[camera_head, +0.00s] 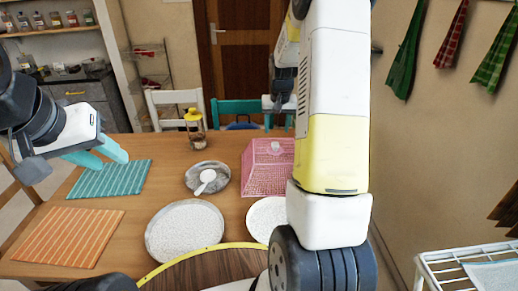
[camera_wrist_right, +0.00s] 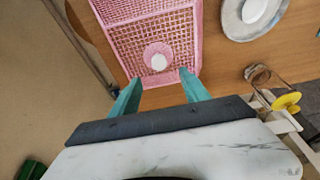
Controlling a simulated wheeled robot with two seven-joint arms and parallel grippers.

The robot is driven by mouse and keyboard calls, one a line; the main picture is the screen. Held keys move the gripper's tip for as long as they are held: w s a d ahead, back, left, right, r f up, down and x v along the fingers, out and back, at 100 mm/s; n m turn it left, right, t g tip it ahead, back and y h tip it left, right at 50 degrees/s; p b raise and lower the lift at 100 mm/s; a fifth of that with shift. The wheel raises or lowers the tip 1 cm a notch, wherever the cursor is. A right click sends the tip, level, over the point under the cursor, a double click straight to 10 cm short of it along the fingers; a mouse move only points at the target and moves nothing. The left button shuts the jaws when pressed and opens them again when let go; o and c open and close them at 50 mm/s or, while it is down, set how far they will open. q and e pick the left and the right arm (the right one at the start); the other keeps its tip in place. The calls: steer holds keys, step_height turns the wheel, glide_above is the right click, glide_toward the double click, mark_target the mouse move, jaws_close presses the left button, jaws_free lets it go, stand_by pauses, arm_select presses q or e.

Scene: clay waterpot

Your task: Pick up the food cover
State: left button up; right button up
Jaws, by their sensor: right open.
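The food cover (camera_head: 262,172) is a pink mesh box with sloping sides and a pale round knob on top. It stands on the table, its right part hidden behind my right arm in the head view. In the right wrist view the food cover (camera_wrist_right: 125,45) lies just past my right gripper (camera_wrist_right: 158,88). The teal fingers of that gripper are open and empty, with the knob (camera_wrist_right: 158,61) showing between and beyond their tips. My left gripper (camera_head: 112,160) is at the table's left side over a teal mat, its teal fingers apart and empty.
The wooden table (camera_head: 150,185) also holds a teal mat (camera_head: 108,182), an orange mat (camera_head: 68,236), a grey plate with a white scoop (camera_head: 207,177), large pale plates (camera_head: 185,230) and a yellow-topped jar (camera_head: 194,125). Chairs stand behind; a white rack (camera_head: 440,258) stands at right.

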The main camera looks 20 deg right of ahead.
mark_target(275, 144)
steer(key=x, duration=0.8)
steer(key=shift+s+f, duration=0.1)
steer(key=shift+f, duration=0.2)
jaws_close()
stand_by(1.1)
